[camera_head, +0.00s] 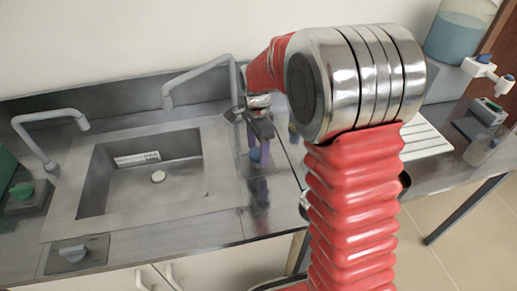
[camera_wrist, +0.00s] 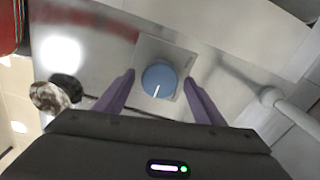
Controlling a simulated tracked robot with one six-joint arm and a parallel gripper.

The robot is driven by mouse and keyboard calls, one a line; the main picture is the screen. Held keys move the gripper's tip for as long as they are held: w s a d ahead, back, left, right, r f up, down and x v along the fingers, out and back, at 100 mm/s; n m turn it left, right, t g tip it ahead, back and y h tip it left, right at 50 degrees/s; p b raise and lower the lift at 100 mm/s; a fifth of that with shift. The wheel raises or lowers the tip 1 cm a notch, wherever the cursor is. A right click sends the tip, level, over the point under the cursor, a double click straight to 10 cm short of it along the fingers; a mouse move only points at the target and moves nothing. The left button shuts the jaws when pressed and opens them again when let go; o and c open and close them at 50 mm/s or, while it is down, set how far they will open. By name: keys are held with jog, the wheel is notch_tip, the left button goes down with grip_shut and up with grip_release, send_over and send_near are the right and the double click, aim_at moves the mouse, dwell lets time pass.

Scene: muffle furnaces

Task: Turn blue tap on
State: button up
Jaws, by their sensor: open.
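A round blue tap knob (camera_wrist: 158,78) sits on a square metal plate on the steel counter in the wrist view. A white line on it points toward the bottom of that view. My gripper (camera_wrist: 159,79) is open, with one purple finger on each side of the knob and visible gaps between them. I cannot tell how far above the counter the fingertips are. In the head view my gripper (camera_head: 259,148) points down to the right of the sink, and it largely hides the knob there.
The sink (camera_head: 160,176) is left of my gripper, with a grey spout (camera_head: 198,77) behind and another spout (camera_head: 50,120) at far left.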

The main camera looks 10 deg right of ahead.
jog(key=shift+c, duration=0.4)
jog(key=c, duration=0.9)
jog(key=shift+d, duration=0.15)
jog(key=shift+c, duration=0.4)
